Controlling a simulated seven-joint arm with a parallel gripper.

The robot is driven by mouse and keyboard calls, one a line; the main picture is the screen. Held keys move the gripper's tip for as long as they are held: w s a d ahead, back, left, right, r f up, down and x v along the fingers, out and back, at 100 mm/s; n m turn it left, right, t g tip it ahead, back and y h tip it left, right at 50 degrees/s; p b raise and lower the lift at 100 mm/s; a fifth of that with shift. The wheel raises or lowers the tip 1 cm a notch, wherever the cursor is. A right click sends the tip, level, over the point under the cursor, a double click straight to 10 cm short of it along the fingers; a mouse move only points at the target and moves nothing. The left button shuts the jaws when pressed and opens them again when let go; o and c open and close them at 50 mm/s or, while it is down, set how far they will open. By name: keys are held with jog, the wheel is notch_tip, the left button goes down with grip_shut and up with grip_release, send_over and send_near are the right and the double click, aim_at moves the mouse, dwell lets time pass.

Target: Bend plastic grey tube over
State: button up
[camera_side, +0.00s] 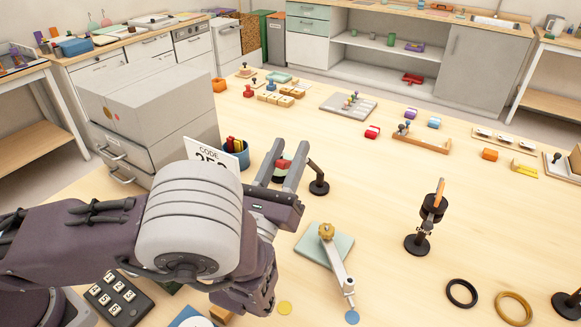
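A dark grey tube (315,170) stands tilted on a round black base, just right of my gripper. Its upper end leans left toward the fingers; I cannot tell if it touches them. My gripper (291,146) is open, its two light grey fingers spread and pointing away from the camera. A small red thing (283,164) shows between the fingers; it does not look clamped, and its depth is unclear. My wrist hides part of the table below it.
A grey drawer cabinet (150,120) stands left, beside a "CODE" card (212,158). A light lever with a gold knob (338,265) and an upright orange rod on a black stand (425,230) are to the right. Rings (461,292) lie near the front.

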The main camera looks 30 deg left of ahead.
jog(key=shift+r, duration=0.85)
jog(key=r+v, duration=0.1)
jog(key=v, duration=0.7)
jog(key=shift+s+r, duration=0.15)
jog(key=shift+s, duration=0.15)
jog(key=shift+c, duration=0.4)
